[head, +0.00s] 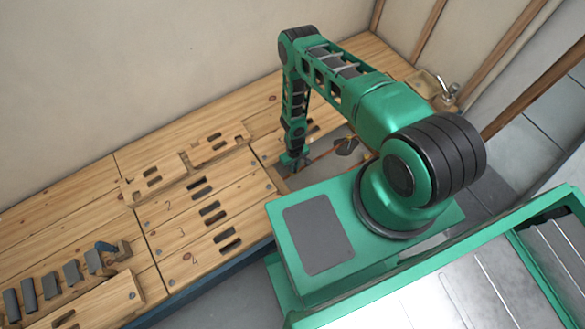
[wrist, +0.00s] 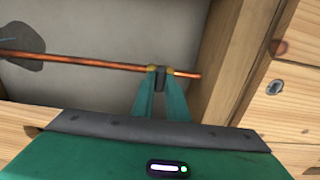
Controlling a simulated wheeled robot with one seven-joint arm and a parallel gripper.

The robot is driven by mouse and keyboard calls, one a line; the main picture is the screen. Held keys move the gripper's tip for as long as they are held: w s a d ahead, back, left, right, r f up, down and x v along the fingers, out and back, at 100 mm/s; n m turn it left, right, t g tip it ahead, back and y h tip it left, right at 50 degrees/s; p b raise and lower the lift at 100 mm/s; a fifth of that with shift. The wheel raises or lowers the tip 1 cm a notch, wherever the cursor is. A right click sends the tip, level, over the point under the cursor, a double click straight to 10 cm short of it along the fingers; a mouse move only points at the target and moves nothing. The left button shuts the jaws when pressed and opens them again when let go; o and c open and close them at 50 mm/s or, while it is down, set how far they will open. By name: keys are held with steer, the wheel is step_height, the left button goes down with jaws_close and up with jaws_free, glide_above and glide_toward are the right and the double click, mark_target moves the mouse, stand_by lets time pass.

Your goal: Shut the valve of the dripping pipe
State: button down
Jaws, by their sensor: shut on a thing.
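A copper pipe (wrist: 90,61) crosses the upper part of the wrist view, over a grey recessed panel. It also shows in the head view (head: 325,152) as a thin orange line. My gripper (wrist: 158,78) has its green fingers brought together at the pipe, near its right end. Brass-coloured parts of a valve (wrist: 176,70) show on either side of the dark fingertips. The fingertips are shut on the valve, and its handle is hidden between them. In the head view my gripper (head: 291,161) is low over the recess, small and partly unclear.
A dark wet-looking patch (wrist: 20,45) lies on the panel at the left. A wooden post (wrist: 240,65) stands close to the right of my gripper. Slotted boards (head: 210,210) and a rack of grey cylinders (head: 50,285) lie left on the bench. A metal tap (head: 448,88) stands at the far right.

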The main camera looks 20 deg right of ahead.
steer(key=shift+s+d+f, duration=0.1)
steer(key=shift+s+d, duration=0.15)
steer(key=shift+s, duration=0.2)
steer(key=c, duration=1.7)
jaws_free()
steer(key=shift+c, duration=0.2)
steer(key=shift+w+a, duration=0.2)
steer(key=shift+w, duration=0.05)
step_height(320, 180, up, 11)
steer(key=shift+f, duration=0.15)
